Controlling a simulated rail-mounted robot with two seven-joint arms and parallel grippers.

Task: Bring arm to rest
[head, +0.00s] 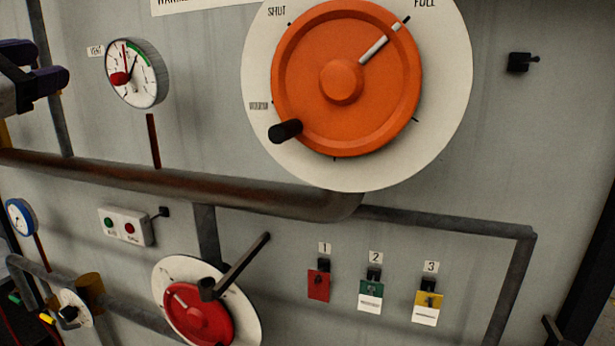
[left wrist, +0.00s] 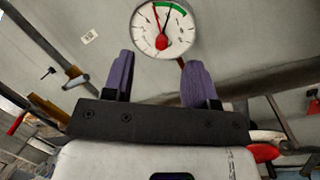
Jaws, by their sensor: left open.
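My left gripper (head: 58,66) comes in at the left edge of the head view, beside the upper left gauge (head: 137,74). Its two purple fingers are apart with nothing between them. In the left wrist view the open fingers (left wrist: 158,58) point toward the same gauge (left wrist: 164,28), which shows just beyond and between their tips. I cannot tell the exact gap to the gauge; no contact shows. Most of the left arm is outside the head view. My right gripper is in neither view.
A large orange handwheel (head: 315,110) has its white mark near FULL. A thick pipe (head: 190,186) crosses the grey panel. Below are a red dial (head: 200,318) with a lever, a button box (head: 125,226) and tags, red (head: 318,285), green (head: 370,289) and yellow (head: 429,300).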

